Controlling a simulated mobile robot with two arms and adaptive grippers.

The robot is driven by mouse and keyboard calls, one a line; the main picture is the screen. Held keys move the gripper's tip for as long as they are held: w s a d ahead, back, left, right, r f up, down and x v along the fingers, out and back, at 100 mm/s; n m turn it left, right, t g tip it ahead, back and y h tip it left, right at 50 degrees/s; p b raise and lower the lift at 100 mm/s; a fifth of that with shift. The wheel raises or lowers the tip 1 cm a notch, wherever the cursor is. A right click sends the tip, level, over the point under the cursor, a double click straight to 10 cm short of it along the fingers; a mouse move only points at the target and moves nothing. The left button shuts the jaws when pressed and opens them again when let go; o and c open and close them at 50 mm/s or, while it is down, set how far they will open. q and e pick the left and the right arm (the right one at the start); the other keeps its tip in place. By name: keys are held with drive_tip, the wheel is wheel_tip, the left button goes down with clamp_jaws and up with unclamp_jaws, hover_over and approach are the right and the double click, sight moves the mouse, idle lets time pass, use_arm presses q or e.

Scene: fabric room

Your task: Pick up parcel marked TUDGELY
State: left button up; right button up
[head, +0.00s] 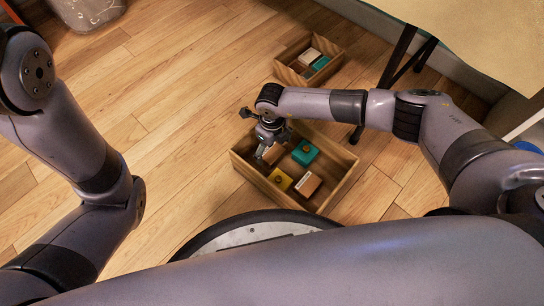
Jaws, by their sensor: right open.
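A wooden crate (343,190) on the floor holds several small parcels. A brown parcel (273,156) lies partly hidden behind my right gripper (264,159). That gripper is open and points down over the left part of the crate, close to the brown parcel; I cannot tell whether they touch. No marking is readable, so I cannot tell which parcel is TUDGELY. My left arm is at the left; its gripper is out of view.
A smaller wooden crate (292,76) behind holds a cream parcel (310,56) and a teal one (320,63). A table (490,30) with dark legs stands at the upper right. A greyish container (88,12) stands at the top left. The wooden floor left of the crates is clear.

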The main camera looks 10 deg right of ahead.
sight(272, 154)
wheel_tip(272, 154, down, 3)
drive_tip(key=shift+r+b, duration=0.1)
drive_tip(key=shift+b, duration=0.6)
drive_tip(key=shift+r, duration=0.1)
drive_tip(key=shift+c, duration=0.6)
drive_tip(key=c, duration=1.1)
